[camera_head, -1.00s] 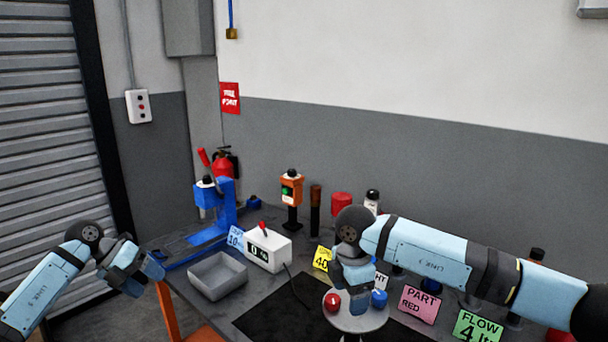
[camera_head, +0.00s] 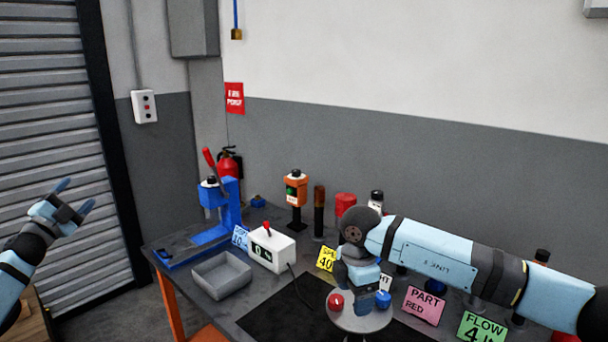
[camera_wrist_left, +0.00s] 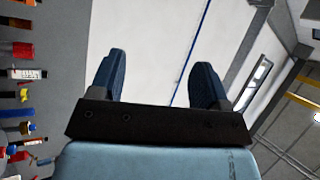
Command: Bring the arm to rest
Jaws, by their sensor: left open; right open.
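My left gripper (camera_head: 75,200) is raised at the left of the head view, in front of the grey shutter. Its two blue fingers are spread and point up, with nothing between them. In the left wrist view the open fingers (camera_wrist_left: 155,85) face the white wall. My right arm comes in from the right, over the table. Its gripper (camera_head: 358,300) points down above a round grey plate (camera_head: 362,318), near a red knob (camera_head: 335,302) and a blue knob (camera_head: 382,299). The right fingertips are hard to make out against the plate.
The table (camera_head: 190,262) holds a grey tray (camera_head: 222,274), a white box with a red switch (camera_head: 270,250), a blue press (camera_head: 228,212) and an orange device (camera_head: 294,190). Several sign cards, such as the pink one (camera_head: 422,306), stand at right. Space around the left gripper is clear.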

